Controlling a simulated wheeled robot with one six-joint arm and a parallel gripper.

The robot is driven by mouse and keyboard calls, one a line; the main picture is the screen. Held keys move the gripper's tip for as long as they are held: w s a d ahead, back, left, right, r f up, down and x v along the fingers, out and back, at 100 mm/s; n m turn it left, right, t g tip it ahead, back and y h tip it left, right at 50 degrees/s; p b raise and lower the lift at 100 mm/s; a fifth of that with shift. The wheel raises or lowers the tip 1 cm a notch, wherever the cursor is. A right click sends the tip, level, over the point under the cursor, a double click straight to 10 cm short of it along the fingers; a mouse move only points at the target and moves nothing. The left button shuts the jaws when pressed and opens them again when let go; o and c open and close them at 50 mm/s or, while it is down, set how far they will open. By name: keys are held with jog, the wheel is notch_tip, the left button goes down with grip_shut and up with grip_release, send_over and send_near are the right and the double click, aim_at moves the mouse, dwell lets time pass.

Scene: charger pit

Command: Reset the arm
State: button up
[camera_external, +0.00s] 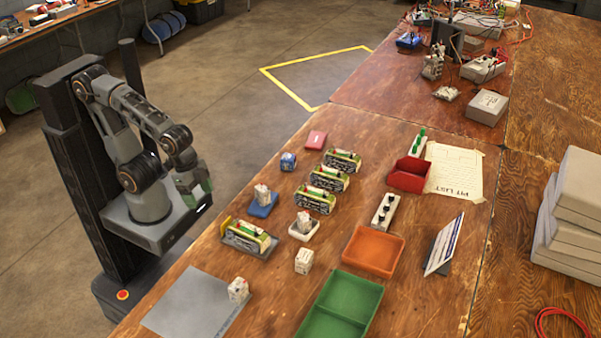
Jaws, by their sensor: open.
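My arm is folded above its own base at the left, beside the near edge of the wooden table (262,315). My gripper (203,200) hangs downward with green fingertips, near the table's left edge. It is open and I see nothing between its fingers. It is apart from the objects on the table. The closest one is a green and black device on a grey cradle (237,246) to its right.
Several similar green devices (328,178) stand in a row. Small white blocks (304,261), an orange tray (373,251), a green tray (349,297), a red bin (408,175) and a tilted card (444,244) stand nearby. A flat grey mat (190,305) lies at the front left.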

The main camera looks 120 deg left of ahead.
jog(key=shift+s+a+m, duration=0.25)
jog(key=shift+s+m, duration=0.05)
jog(key=shift+s, duration=0.05)
